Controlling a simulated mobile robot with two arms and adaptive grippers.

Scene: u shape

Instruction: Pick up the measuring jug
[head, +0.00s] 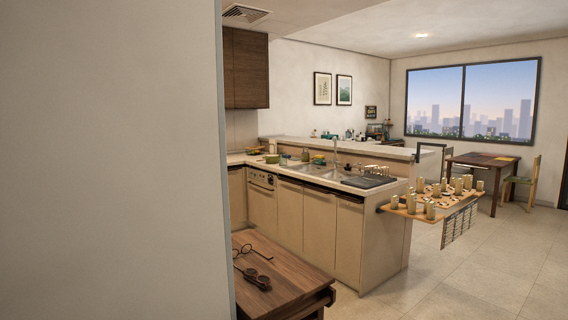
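I cannot make out a measuring jug for sure in the head view. Small items stand on the kitchen counter (235,158), too small to tell apart. They include a green item (305,155) near the sink and a row of small glasses or cups (372,169) beside a dark drying mat (370,181). More small items stand on the raised ledge behind, also too small to name. Neither of my grippers shows in this view.
A pale wall (110,160) fills the left side, close by. A wooden table (285,268) with glasses on it stands in front of the cabinets. A tray-like board (440,203) with several cylinders juts out past the counter's end. Tiled floor (480,270) is open at the right.

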